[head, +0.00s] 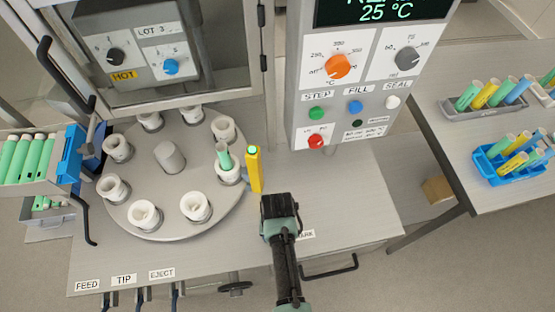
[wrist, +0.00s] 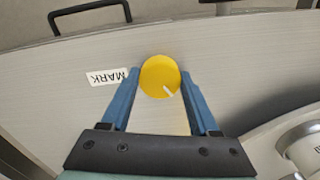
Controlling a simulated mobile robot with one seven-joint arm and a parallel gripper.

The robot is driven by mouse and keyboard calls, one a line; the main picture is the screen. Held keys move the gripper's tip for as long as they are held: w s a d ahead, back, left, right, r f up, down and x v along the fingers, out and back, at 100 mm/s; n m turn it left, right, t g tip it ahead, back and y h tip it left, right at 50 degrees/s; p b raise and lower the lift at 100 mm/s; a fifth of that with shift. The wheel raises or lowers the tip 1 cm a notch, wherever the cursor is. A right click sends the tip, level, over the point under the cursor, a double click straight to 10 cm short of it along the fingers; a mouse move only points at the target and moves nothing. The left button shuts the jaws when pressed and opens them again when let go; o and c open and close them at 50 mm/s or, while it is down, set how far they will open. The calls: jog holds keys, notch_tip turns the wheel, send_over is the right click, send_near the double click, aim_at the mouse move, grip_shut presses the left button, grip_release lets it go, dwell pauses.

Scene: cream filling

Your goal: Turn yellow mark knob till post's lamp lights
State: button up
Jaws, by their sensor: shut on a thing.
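The yellow mark knob (wrist: 160,80) sits on the grey table beside the MARK label (wrist: 106,77) in the wrist view. It has a white pointer line toward its lower right. My gripper (wrist: 159,72) has one blue finger on each side of the knob and is shut on it. In the head view my gripper (head: 280,207) points down at the table and hides the knob. The yellow post (head: 254,174) stands just left of it, beside the turntable. The lamp (head: 253,150) on the post's top shows bright green.
The round turntable (head: 170,215) with several white cups is left of the post; one cup holds a green tube (head: 224,158). A control panel (head: 345,110) with knobs and buttons stands behind. A handle (head: 330,270) is at the table's front edge.

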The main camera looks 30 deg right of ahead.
jog(key=o, duration=1.4)
notch_tip(320, 180, up, 13)
jog(key=shift+b, duration=0.5)
jog(key=shift+w, duration=0.1)
